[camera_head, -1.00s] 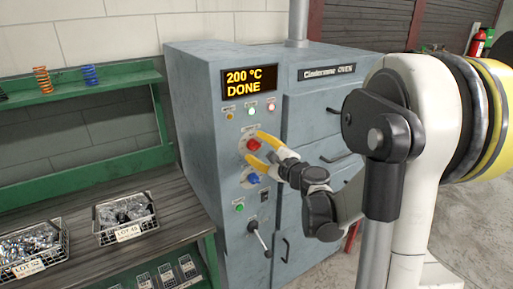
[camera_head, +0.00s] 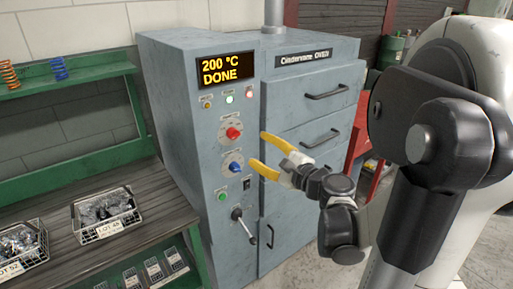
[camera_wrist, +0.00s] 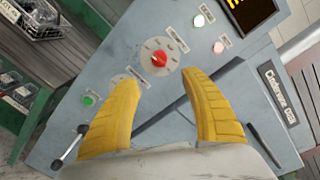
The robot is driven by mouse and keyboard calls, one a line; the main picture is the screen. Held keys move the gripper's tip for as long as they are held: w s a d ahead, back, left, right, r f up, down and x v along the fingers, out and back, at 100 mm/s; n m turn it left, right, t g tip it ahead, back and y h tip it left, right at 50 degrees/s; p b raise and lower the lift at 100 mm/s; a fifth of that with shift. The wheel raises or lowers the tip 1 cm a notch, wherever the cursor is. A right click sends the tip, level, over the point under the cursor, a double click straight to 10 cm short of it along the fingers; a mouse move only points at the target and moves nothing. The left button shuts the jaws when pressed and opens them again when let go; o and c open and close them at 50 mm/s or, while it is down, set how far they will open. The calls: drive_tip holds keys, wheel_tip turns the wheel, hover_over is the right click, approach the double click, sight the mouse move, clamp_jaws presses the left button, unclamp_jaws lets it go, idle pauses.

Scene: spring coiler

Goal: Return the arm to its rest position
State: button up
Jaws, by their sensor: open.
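My gripper (camera_head: 262,152) is open and empty, with its two yellow fingers spread in front of the oven's front. It also shows in the wrist view (camera_wrist: 158,108), where nothing lies between the fingers. The grey-blue oven (camera_head: 180,90) has a display (camera_head: 226,70) reading "200 °C DONE". In the head view the fingertips appear to the right of the red knob (camera_head: 233,133) and blue knob (camera_head: 235,168). In the wrist view the red knob (camera_wrist: 159,58) shows clear beyond the fingertips. My arm is bent, reaching from the right side of the head view.
A workbench (camera_head: 150,215) with wire baskets of small parts (camera_head: 107,213) stands left of the oven. A green shelf (camera_head: 60,84) holds coil springs. A lever (camera_head: 243,225) and drawer handles (camera_head: 326,92) stick out of the oven. Open floor (camera_head: 300,265) lies to the right.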

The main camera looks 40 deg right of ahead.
drive_tip(key=shift+a, duration=0.1)
idle(0.3)
drive_tip(key=s+a+f+n+g+y, duration=0.1)
drive_tip(key=s+a+f+n+g, duration=0.2)
drive_tip(key=a+n, duration=0.5)
drive_tip(key=s+a+f+n+g+y, duration=0.15)
drive_tip(key=a+n+g, duration=0.3)
drive_tip(key=a, duration=0.45)
drive_tip(key=s+a+f+n+g+h, duration=0.2)
drive_tip(key=s+n+g+h, duration=0.1)
drive_tip(key=s+n, duration=0.7)
drive_tip(key=shift+s+f+n+h, duration=0.25)
drive_tip(key=shift+s+n+h, duration=0.1)
drive_tip(key=shift+n, duration=0.3)
